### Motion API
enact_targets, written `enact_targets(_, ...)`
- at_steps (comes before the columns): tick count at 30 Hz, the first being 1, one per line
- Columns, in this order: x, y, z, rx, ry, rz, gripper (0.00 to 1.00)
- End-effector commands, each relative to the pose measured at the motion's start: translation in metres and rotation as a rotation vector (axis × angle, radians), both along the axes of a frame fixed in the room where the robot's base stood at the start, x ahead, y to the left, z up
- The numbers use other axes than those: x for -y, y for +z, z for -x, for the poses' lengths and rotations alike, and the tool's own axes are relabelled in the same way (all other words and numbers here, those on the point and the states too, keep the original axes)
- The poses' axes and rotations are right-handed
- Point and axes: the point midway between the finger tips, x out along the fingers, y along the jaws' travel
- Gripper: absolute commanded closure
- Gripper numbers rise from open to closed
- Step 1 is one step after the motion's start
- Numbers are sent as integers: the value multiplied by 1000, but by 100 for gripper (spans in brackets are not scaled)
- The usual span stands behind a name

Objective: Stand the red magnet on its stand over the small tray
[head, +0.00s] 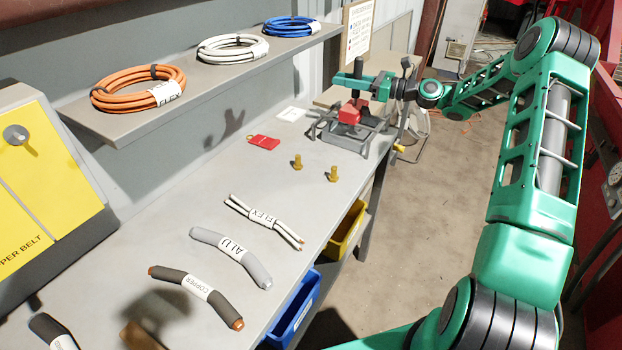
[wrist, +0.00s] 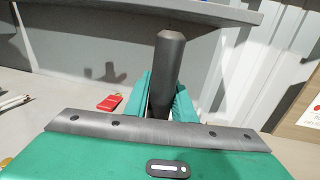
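The red magnet (head: 349,112) is a red block with a dark upright post. Its grey post (wrist: 170,75) rises between the two green fingers in the wrist view. My gripper (head: 355,82) is shut around this post, whose top stands out above the fingers. The red block hangs below the fingers, over or on a low grey metal frame (head: 346,140) at the bench's far end. This looks like the stand with the small tray. I cannot tell whether the magnet touches it. The magnet's red block is hidden in the wrist view.
Two brass-coloured pieces (head: 333,174) and a red flat tag (head: 263,142) are on the bench near the frame. Several labelled cable pieces (head: 232,255) lie closer. A shelf (head: 205,82) with cable coils overhangs the bench's back. Yellow (head: 347,230) and blue (head: 294,312) bins hang at the front edge.

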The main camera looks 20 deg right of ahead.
Motion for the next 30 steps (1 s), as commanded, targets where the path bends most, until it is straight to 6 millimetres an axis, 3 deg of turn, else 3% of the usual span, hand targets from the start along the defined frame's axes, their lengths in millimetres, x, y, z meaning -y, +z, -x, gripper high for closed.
enact_targets(1,-1,2,0,3,1,0,64)
enact_targets(2,0,1,0,2,1,0,57)
enact_targets(14,5,-3,3,-5,-2,2,57)
enact_targets(30,76,-1,54,-1,-1,0,57)
